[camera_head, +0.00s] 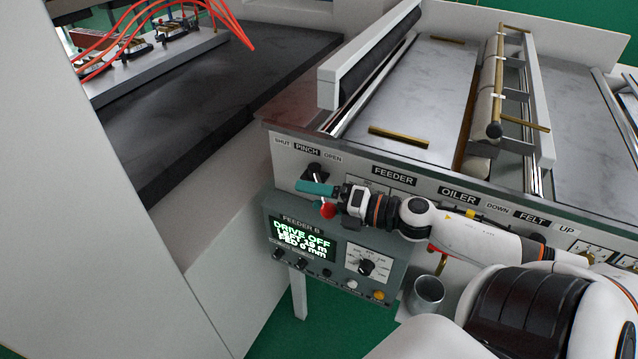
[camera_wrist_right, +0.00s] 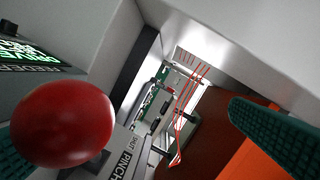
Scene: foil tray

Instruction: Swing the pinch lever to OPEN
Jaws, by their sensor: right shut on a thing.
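The pinch lever has a black pivot (camera_head: 315,173) on the white front panel under the PINCH label, between SHUT on the left and OPEN on the right. Its red ball knob (camera_head: 327,210) shows just under my right gripper's fingers. My right gripper (camera_head: 318,190) has teal fingers and is shut on the red ball. In the right wrist view the ball (camera_wrist_right: 62,122) looms large at the left and covers part of one finger; the other finger shows at the right. The lever's shaft is mostly hidden, so its exact angle is unclear. My left gripper is not in view.
The grey Feeder B control box (camera_head: 278,215), with a lit screen and knobs, sits just below my right gripper. A metal cup (camera_head: 427,292) stands below my right forearm. The feeder bed (camera_head: 420,95) with rollers lies behind the panel. A white wall (camera_head: 70,220) fills the left.

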